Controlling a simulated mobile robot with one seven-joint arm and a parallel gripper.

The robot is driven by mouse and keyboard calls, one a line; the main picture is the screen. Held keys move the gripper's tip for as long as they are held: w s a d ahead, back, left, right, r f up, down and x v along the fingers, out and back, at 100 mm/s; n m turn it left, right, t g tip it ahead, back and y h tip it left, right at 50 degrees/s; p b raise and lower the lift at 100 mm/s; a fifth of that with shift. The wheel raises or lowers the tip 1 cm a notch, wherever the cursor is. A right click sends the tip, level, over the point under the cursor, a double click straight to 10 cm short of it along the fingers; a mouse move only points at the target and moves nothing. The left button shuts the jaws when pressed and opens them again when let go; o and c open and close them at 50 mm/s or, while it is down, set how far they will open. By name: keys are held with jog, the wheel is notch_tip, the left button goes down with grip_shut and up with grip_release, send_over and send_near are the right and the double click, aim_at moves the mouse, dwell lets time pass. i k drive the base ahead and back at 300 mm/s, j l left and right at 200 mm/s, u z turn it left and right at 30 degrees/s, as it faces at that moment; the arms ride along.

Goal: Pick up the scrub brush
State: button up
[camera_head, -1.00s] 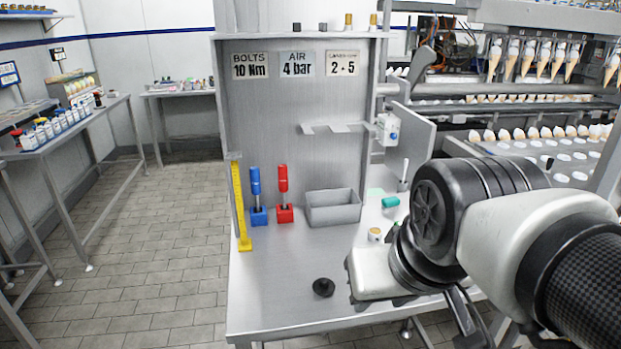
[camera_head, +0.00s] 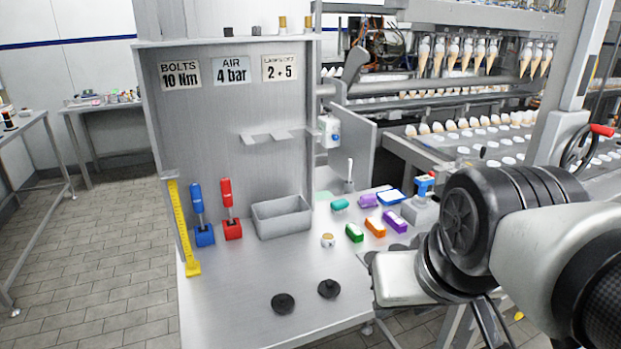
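Several small coloured blocks with pale undersides lie at the right of the steel bench: green (camera_head: 354,233), orange (camera_head: 375,227), purple (camera_head: 395,221), a second purple one (camera_head: 368,200) and teal (camera_head: 340,204). They may be brushes; I cannot tell which one is the scrub brush. A thin white-handled tool (camera_head: 349,175) stands upright behind them. My gripper (camera_head: 396,280) is over the bench's front right edge, nearer the camera than the blocks and apart from them. Its fingers are not clear, so its opening cannot be judged.
A grey open bin (camera_head: 282,217), red (camera_head: 231,210) and blue (camera_head: 202,216) upright tools in holders and a yellow ruler stand (camera_head: 183,228) are at the back left. Two black knobs (camera_head: 283,303) (camera_head: 329,288) and a small jar (camera_head: 327,240) lie in front. The front left bench surface is clear.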

aim_at(339, 207)
jog(key=i+l+u, duration=0.15)
jog(key=l, duration=0.2)
jog(key=i+l+u, duration=0.2)
jog(key=l+u, duration=0.15)
jog(key=l, duration=0.3)
jog(key=i+l+u, duration=0.15)
jog(key=l, duration=0.25)
